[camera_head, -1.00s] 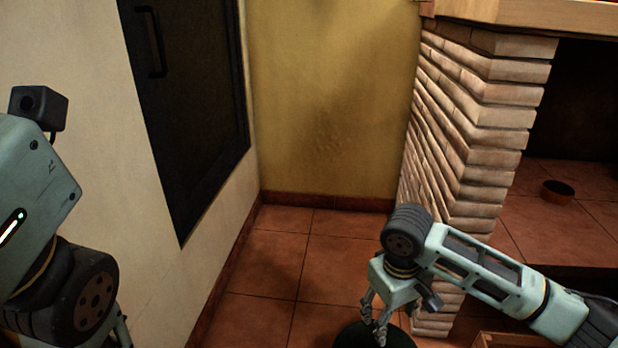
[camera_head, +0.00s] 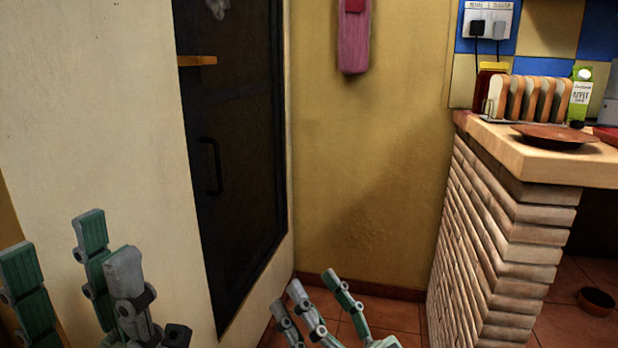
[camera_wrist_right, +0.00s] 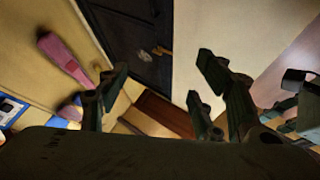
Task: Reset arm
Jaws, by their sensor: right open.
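My left gripper (camera_head: 75,270) is at the lower left of the head view. Its grey and green fingers point up, stand apart and hold nothing. My right gripper (camera_head: 318,300) is at the bottom middle of the head view, its fingers pointing up and to the left, open and empty. In the right wrist view, the right gripper's fingers (camera_wrist_right: 165,105) are spread with nothing between them. Most of both arms is out of the head view.
A dark door (camera_head: 235,150) is in the pale wall at left. A pink object (camera_head: 354,40) hangs on the yellow wall. A brick counter (camera_head: 500,245) at right bears a toast rack (camera_head: 530,98), a brown plate (camera_head: 553,136) and a juice carton (camera_head: 581,95). A bowl (camera_head: 596,301) is below.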

